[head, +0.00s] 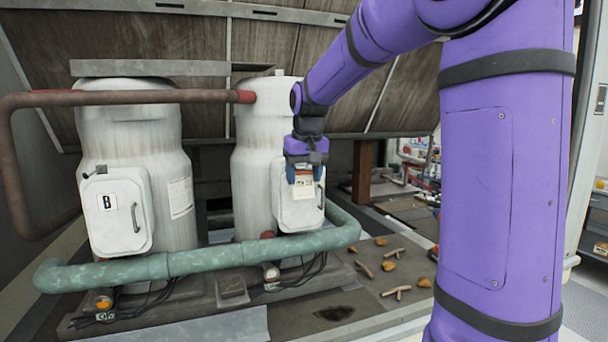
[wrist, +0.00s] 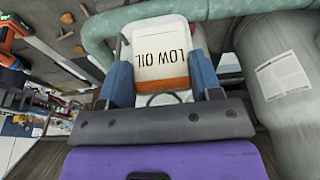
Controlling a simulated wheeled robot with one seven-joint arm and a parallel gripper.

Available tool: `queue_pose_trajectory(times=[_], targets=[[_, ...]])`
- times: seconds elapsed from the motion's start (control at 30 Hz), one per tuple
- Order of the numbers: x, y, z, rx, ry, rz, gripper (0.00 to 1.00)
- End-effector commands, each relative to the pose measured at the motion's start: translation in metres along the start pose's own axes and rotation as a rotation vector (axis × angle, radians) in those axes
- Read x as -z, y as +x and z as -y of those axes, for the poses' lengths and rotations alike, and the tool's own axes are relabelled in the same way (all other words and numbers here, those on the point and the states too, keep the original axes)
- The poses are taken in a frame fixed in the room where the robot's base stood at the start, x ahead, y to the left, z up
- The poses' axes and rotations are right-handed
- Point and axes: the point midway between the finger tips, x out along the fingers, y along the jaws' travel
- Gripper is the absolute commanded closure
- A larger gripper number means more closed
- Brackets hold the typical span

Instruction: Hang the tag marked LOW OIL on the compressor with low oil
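Two pale compressors stand side by side in the head view. The left compressor (head: 150,135) has a white door marked B (head: 108,202). The right compressor (head: 255,150) has a similar white door (head: 283,215) with a dark handle on its right; any marking is hidden behind my gripper. The left round sight glass (head: 104,301) looks amber; the right one (head: 271,272) looks mostly pale. My gripper (head: 304,176) is before the right door, its blue fingers shut on the tag (head: 303,188). In the wrist view, LOW OIL on the tag (wrist: 161,62) reads upside down, between both fingers.
A green pipe (head: 200,262) crosses low in front of both compressors. A rusty brown pipe (head: 130,97) runs across them higher up. Dry leaves and twigs (head: 385,265) litter the floor at right. Shelves with clutter stand farther back.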

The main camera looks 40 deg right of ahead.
Motion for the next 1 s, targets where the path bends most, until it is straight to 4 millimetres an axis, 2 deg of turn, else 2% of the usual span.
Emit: queue_pose_trajectory(times=[0.03,0.1,0.13,0.47,0.57,1.0], targets=[[-0.001,0.004,0.000,0.000,0.000,0.009,0.32],[-0.001,0.004,0.000,0.000,0.000,0.009,0.16],[-0.001,0.004,0.000,0.000,0.000,0.010,0.12],[-0.002,0.002,0.000,0.000,0.000,0.012,0.12],[-0.001,-0.007,0.000,0.000,0.000,0.008,0.12],[-0.001,-0.088,0.000,0.000,0.000,-0.001,0.12]])
